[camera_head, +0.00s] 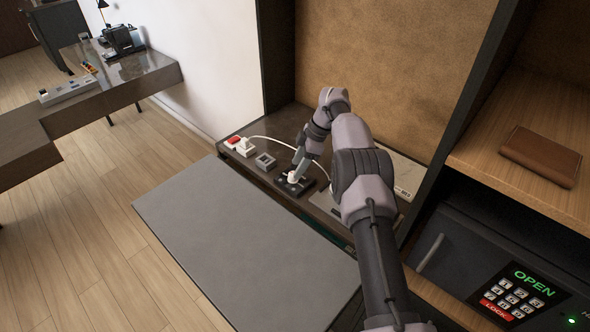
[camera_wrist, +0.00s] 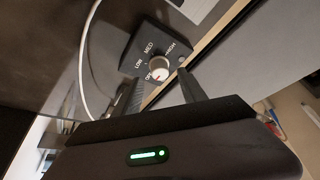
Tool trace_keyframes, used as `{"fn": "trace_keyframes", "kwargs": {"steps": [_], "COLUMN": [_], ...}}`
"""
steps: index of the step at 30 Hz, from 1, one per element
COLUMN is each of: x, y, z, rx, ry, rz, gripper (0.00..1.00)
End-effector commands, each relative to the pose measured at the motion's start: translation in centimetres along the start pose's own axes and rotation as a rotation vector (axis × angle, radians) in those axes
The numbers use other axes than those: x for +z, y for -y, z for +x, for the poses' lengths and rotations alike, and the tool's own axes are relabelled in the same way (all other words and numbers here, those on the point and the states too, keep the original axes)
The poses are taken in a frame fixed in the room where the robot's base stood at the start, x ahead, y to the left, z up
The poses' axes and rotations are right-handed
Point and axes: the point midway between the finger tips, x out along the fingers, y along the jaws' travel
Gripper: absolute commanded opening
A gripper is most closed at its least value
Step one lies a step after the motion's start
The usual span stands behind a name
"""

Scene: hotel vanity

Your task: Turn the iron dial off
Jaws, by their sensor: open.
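The iron dial is a black box (camera_head: 304,188) with a white round knob (camera_head: 293,178), on the dark counter of the vanity. In the wrist view, the box (camera_wrist: 134,62) carries the words LOW, MED and HIGH around the knob (camera_wrist: 159,71); a further label at the knob's lower left is partly hidden. I cannot tell which label the knob points to. My gripper (camera_wrist: 160,78) is open, its two fingers on either side of the knob as seen from the wrist. Whether they touch it is unclear. In the head view, my gripper (camera_head: 297,168) is just above the dial.
A grey switch box (camera_head: 265,161) and a power strip with a red switch (camera_head: 237,145) stand left of the dial. A white cable (camera_head: 277,139) runs behind it. A safe (camera_head: 490,265) and a shelf with a brown wallet (camera_head: 541,156) stand right.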

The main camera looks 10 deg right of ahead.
Motion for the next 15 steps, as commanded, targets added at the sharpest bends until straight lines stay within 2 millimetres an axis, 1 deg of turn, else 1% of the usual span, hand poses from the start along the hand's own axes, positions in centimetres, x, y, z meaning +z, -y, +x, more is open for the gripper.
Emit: {"fn": "trace_keyframes", "kwargs": {"steps": [1, 2, 3, 5, 6, 9, 12, 15], "x": [-0.2, -0.2, -0.2, -0.2, -0.3, -0.3, -0.3, -0.2], "y": [-0.1, -0.1, -0.1, -0.1, -0.1, -0.1, 0.0, 0.0], "z": [-2.2, -3.3, -4.9, -7.0, -8.3, -11.3, -13.3, -14.1], "rx": [0.004, 0.004, 0.005, 0.004, 0.003, 0.002, 0.0, 0.0], "ry": [0.0, 0.0, 0.0, 0.001, 0.0, 0.0, -0.001, 0.0], "rz": [0.001, 0.002, 0.001, 0.001, 0.001, 0.001, 0.001, 0.001], "gripper": [0.49, 0.49, 0.49, 0.49, 0.49, 0.49, 0.49, 0.49]}}
